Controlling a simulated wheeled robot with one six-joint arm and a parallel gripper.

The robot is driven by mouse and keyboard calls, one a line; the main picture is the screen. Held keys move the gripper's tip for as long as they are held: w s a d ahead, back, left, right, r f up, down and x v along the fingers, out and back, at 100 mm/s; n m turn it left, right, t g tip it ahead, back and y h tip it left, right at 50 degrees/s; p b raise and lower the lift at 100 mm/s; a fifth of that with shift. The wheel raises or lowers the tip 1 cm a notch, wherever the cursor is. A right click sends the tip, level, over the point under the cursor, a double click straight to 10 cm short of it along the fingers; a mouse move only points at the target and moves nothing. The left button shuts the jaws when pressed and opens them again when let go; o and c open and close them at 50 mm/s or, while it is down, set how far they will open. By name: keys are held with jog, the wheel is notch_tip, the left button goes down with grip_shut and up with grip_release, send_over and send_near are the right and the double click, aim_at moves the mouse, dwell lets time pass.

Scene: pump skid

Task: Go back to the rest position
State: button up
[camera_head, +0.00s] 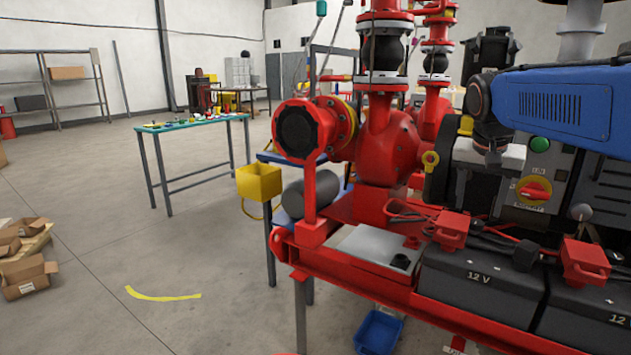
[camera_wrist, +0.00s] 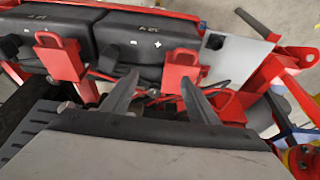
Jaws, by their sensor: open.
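My gripper (camera_wrist: 160,78) shows in the wrist view with its two dark fingers apart and nothing between them. Beyond the fingertips are two black 12 V batteries (camera_wrist: 150,38) with red terminal covers (camera_wrist: 62,57) and cables on the red skid. In the head view a blue link of my arm (camera_head: 555,105) reaches in from the right, in front of the control panel. I cannot clearly make out the fingers in the head view.
The red pump (camera_head: 385,140) stands on the skid beside my arm. A panel with a green button (camera_head: 540,144) and red switch (camera_head: 534,191) is just below the arm. A yellow box (camera_head: 259,182) hangs left of the skid. Open floor (camera_head: 110,250) lies further left.

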jog(key=s+a+f+n+y, duration=0.1)
jog(key=s+a+f+n, duration=0.2)
jog(key=s+f, duration=0.7)
jog(key=s+a+f+n+t+y, duration=0.1)
jog(key=s+a+f+n, duration=0.3)
jog(key=s+f, duration=0.6)
jog(key=s+a, duration=0.1)
jog(key=s, duration=0.4)
jog(key=shift+a+y, duration=0.3)
jog(key=shift+s+r, duration=0.1)
